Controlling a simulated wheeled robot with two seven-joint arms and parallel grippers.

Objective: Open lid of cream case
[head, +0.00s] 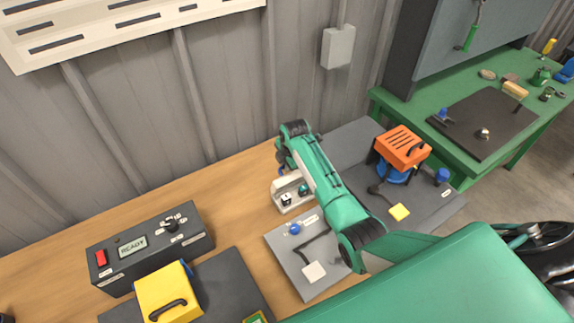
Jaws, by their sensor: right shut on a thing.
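The cream case (291,206) is small and sits on the wooden bench behind the grey board in the head view. Small dark and teal parts show inside its cream outline, so it looks at least partly open. My right gripper (282,170) is at the upper left edge of the case, shut on its lid. The green forearm and the wrist cover part of the case. The fingertips are small and partly hidden, and I cannot tell the lid's exact angle. My left gripper is not in view.
A grey board (318,275) with a blue knob lies in front of the case. An orange housing (401,147) stands on a dark mat to the right. A yellow cover (167,290) and a black READY box (150,245) are at left. Bare wood (225,215) lies between.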

